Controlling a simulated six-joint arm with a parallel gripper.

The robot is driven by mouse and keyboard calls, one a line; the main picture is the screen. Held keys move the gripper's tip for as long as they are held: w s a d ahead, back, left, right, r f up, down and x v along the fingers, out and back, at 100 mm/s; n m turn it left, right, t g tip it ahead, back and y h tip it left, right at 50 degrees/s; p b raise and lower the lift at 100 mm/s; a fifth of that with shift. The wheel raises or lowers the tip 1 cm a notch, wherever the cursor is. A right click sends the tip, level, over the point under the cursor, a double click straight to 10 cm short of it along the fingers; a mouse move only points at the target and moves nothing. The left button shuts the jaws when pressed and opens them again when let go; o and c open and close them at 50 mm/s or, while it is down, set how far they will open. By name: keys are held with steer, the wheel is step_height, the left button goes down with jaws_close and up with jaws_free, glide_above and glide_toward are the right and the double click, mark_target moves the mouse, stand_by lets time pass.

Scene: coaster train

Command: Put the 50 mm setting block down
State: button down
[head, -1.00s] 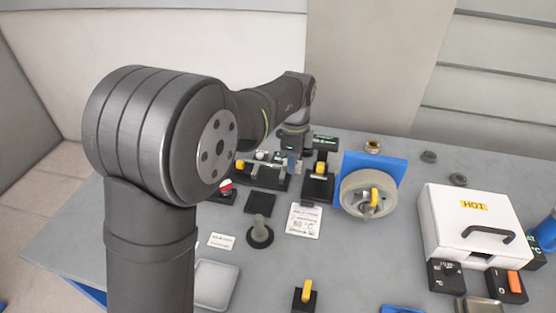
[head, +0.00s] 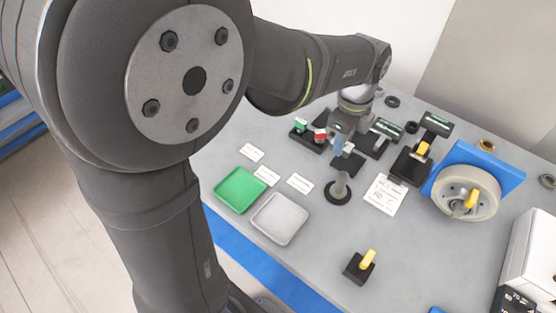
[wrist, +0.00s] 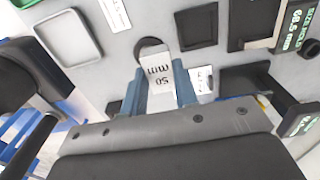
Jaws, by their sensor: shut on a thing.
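My gripper (wrist: 160,90) has two blue fingers shut on the 50 mm setting block (wrist: 158,66), a pale block with "50 mm" printed on it. The block sticks out past the fingertips. In the wrist view a dark square pad (wrist: 197,26) lies bare just beyond and right of the block's end. I cannot tell how high the block is above the bench.
A green tray (head: 240,191) and a grey tray (head: 280,219) lie to the left. A white card (head: 384,194), a yellow-handled clamp (head: 420,152) and a wheel on a blue plate (head: 467,193) are right.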

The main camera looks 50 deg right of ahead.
steer(key=w+a, duration=0.4)
steer(key=a, duration=0.2)
glide_above(277, 162)
step_height(277, 162, down, 8)
steer(key=shift+r, duration=0.15)
steer(key=shift+w, duration=0.1)
steer(key=shift+f, duration=2.1)
steer(key=shift+f, duration=0.1)
steer(key=c, duration=1.1)
jaws_free()
step_height(277, 162, up, 12)
steer(key=shift+r, duration=0.15)
